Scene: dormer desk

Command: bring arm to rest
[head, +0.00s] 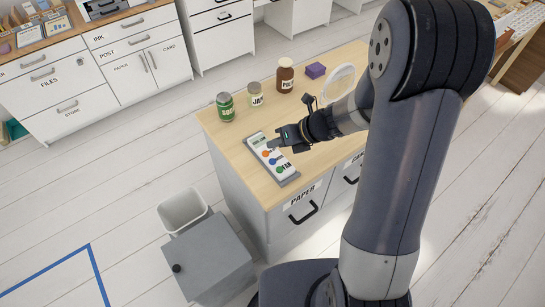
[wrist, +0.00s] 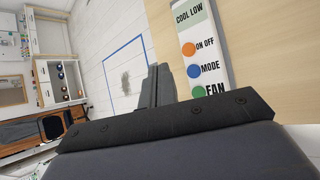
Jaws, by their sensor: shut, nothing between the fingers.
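My arm reaches over the wooden desk top (head: 235,140) in the head view, bent down from the right. My gripper (head: 277,146) is just above or beside the white remote panel (head: 287,177); I cannot tell whether it touches. In the wrist view the fingers (wrist: 158,68) are closed together with nothing between them. The panel also shows in the wrist view (wrist: 207,53), to the right of the fingers. It has a "COOL LOW" display and orange ON OFF, blue MODE and green FAN buttons.
A white bin (head: 183,211) and grey box (head: 210,260) stand on the floor at left.

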